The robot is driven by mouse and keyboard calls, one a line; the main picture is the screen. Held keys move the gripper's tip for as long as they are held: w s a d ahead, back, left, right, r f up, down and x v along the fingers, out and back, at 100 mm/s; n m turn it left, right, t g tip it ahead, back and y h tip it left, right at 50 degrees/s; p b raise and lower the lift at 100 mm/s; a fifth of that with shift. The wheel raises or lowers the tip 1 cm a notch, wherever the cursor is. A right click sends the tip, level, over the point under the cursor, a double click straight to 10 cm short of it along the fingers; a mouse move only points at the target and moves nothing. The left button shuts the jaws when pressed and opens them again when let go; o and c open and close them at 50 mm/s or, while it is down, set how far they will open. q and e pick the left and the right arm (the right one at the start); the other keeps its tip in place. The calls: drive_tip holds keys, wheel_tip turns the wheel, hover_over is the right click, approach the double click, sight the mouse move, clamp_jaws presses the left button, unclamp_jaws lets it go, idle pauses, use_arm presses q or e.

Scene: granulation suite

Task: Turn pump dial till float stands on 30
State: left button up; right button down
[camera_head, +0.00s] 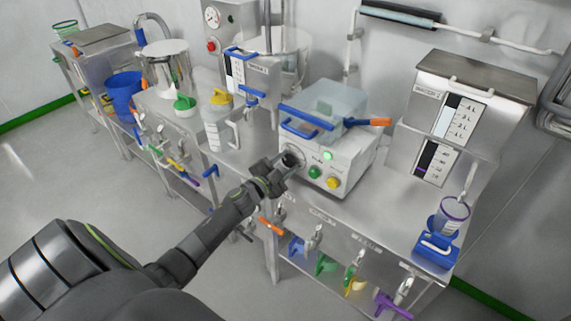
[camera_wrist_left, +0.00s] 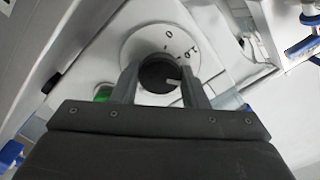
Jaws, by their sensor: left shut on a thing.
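The pump is a white box (camera_head: 336,155) on the steel bench, with a dial (camera_head: 292,158) at the left of its front. In the left wrist view the dial is a black knob (camera_wrist_left: 158,74) with a pale pointer line on a round white scale plate (camera_wrist_left: 133,47). My left gripper (camera_head: 280,168) is shut on the knob, one finger on each side. On the steel unit at right, a lower gauge (camera_head: 436,163) has a dark strip with purple low down; an upper gauge (camera_head: 462,118) has a pale column. Their numbers are too small to read surely. My right gripper is out of view.
A green lamp (camera_head: 328,155), a green button (camera_head: 315,172) and a yellow button (camera_head: 333,183) sit beside the dial. A clear lidded tray (camera_head: 324,105) with blue and orange handles rests on the box. A purple-rimmed cup (camera_head: 453,212) stands at right. Coloured tools hang along the bench front.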

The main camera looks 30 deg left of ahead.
use_arm(q)
drive_tip(key=m, duration=0.4)
drive_tip(key=shift+f+m, duration=0.1)
drive_tip(key=shift+m, duration=0.3)
drive_tip(key=m+b, duration=0.1)
drive_tip(key=m, duration=0.4)
drive_tip(key=m+b, duration=0.1)
drive_tip(key=m, duration=0.3)
drive_tip(key=shift+f+m, duration=0.1)
drive_tip(key=shift+m, duration=2.6)
drive_tip(key=shift+b, duration=0.3)
drive_tip(key=o, duration=1)
drive_tip(key=shift+c, duration=0.2)
drive_tip(key=shift+s, duration=0.15)
